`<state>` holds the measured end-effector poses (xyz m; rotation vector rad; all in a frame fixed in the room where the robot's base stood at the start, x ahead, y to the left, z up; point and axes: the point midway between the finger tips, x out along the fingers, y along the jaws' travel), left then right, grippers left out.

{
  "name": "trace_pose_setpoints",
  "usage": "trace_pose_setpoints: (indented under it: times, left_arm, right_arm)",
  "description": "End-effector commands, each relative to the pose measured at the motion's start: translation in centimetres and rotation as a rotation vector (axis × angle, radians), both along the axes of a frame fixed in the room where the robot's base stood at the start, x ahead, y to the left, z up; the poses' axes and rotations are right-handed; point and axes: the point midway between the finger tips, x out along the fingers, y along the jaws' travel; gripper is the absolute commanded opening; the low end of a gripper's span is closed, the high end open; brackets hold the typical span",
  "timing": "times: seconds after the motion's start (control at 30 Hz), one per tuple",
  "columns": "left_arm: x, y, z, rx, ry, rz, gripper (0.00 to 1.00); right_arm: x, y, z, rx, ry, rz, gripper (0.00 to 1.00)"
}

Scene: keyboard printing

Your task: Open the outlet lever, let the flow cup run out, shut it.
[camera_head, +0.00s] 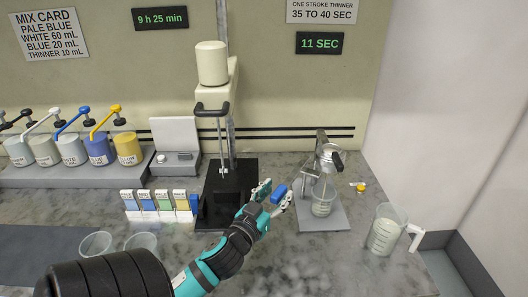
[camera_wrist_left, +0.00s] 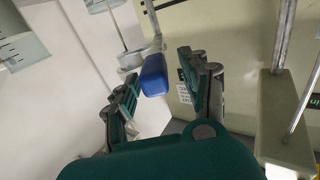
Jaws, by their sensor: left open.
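The metal flow cup (camera_head: 327,158) hangs on a small stand at the right of the counter. A clear beaker (camera_head: 323,200) with pale liquid stands below it on the stand's base (camera_head: 312,224). The blue outlet lever grip (camera_head: 279,193) sticks out to the left of the cup. My left gripper (camera_head: 271,191) is open, its fingertips either side of the blue grip. In the left wrist view the blue grip (camera_wrist_left: 153,76) shows between the two spread fingers, with a gap to the right one; contact cannot be told. My right gripper is not in view.
A press-like stand (camera_head: 232,190) rises left of my gripper. Colour cards (camera_head: 163,201) and two clear cups (camera_head: 96,243) lie further left, with pump pots behind. A large jug (camera_head: 386,230) stands at right. A display (camera_head: 320,43) reads 11 SEC.

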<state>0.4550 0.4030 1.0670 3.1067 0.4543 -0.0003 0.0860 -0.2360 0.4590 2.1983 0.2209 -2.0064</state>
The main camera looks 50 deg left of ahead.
Motion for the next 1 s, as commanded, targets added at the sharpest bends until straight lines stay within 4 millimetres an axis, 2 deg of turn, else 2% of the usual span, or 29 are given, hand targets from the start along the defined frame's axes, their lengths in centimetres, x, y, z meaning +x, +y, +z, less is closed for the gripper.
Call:
trace_pose_setpoints:
  times: [0.3,0.5,0.7,1.0]
  left_arm:
    - [-6.6,-1.8,-0.1,-0.003,0.004,0.004,0.46]
    - [-9.3,-2.6,0.0,0.000,0.000,0.003,0.46]
    - [-10.2,-2.9,0.1,0.002,-0.002,0.002,0.46]
    - [-10.2,-2.9,0.1,0.003,-0.002,0.001,0.46]
  right_arm:
    - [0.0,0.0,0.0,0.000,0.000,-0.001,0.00]
    - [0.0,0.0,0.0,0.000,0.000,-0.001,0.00]
    - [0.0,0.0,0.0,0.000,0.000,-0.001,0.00]
    - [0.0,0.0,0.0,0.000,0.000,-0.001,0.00]
